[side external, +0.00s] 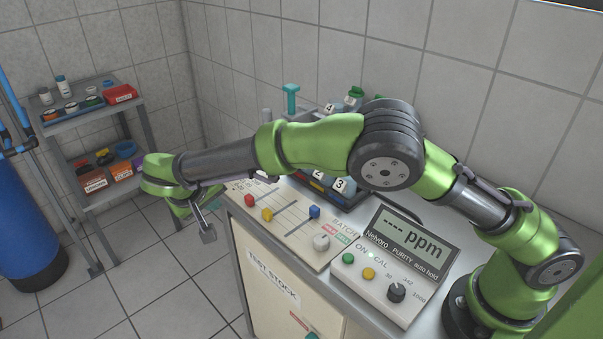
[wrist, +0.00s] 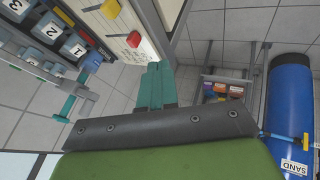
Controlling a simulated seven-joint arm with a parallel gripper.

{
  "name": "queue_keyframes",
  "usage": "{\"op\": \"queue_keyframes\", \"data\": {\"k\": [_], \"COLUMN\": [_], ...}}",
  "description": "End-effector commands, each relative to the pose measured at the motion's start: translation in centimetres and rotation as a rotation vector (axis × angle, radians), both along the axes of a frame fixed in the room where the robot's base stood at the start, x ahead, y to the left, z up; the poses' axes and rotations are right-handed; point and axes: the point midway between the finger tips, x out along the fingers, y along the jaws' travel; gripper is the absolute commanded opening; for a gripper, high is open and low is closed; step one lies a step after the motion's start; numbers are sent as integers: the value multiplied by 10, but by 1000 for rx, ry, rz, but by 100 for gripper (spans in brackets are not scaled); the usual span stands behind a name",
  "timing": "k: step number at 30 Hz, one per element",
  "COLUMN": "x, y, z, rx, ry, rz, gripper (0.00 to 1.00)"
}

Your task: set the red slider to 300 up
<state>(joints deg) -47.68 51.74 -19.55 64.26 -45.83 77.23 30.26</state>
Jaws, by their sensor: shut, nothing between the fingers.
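The red slider (side external: 249,200) is a small red knob at the left end of a track on the cream panel (side external: 293,243), close to the panel's left edge. It also shows in the wrist view (wrist: 133,39), above and left of my fingertips. Its scale marks are too small to read. My gripper (side external: 213,203) hangs just left of the panel, beyond the bench edge. In the wrist view its teal fingers (wrist: 155,68) are together and empty, apart from the red slider.
A yellow slider (side external: 267,214) and a blue slider (side external: 314,211) sit on neighbouring tracks. A ppm meter (side external: 405,250) stands to the right. A rack with numbered blocks (side external: 340,185) is behind the panel, partly hidden by my arm. A shelf (side external: 90,112) and blue tank (side external: 30,225) stand left.

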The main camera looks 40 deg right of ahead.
Motion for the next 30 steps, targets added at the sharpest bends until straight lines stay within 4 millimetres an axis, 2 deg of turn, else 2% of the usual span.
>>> {"op": "queue_keyframes", "data": {"k": [15,21,30], "x": [36,35,35], "y": [-50,-76,-85], "z": [-79,-75,-76], "rx": [-1,0,1], "ry": [4,1,0], "rz": [-4,0,0], "gripper": [0,0,0]}}
